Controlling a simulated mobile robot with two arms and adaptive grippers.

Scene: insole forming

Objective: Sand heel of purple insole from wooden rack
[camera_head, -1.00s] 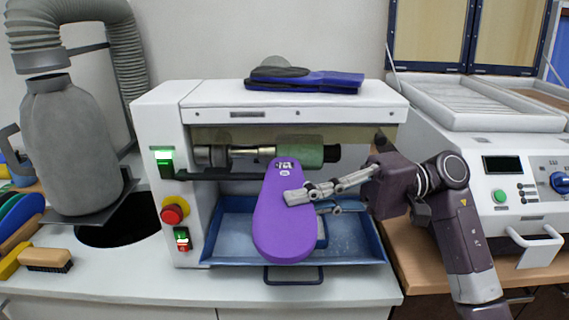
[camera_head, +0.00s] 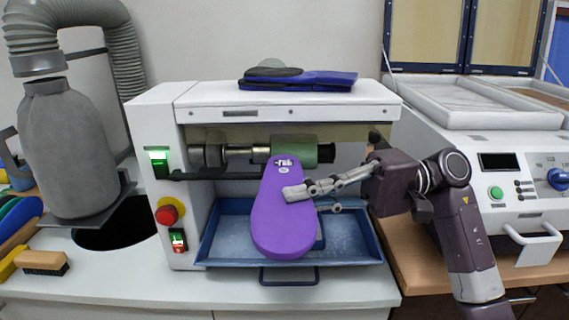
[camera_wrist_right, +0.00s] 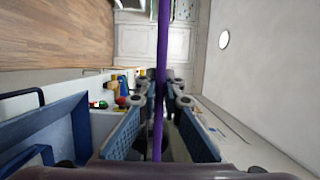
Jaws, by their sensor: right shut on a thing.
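The purple insole (camera_head: 281,225) stands upright in front of the sanding machine, its narrow end up and its wide end down over the tray. My right gripper (camera_head: 297,193) is shut on its right edge near the middle. In the right wrist view the insole (camera_wrist_right: 161,60) shows edge-on as a thin strip between the fingers (camera_wrist_right: 160,110). The insole's upper end overlaps the green sanding roller (camera_head: 309,152) in the head view; whether they touch I cannot tell. My left gripper is in neither view.
The white sanding machine (camera_head: 160,110) has a blue tray (camera_head: 350,258) below the roller. Blue and black insoles (camera_head: 300,80) lie on its top. A grey dust hose and bag (camera_head: 70,150) stand left. A white forming machine (camera_head: 480,150) stands right. A brush (camera_head: 40,261) lies front left.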

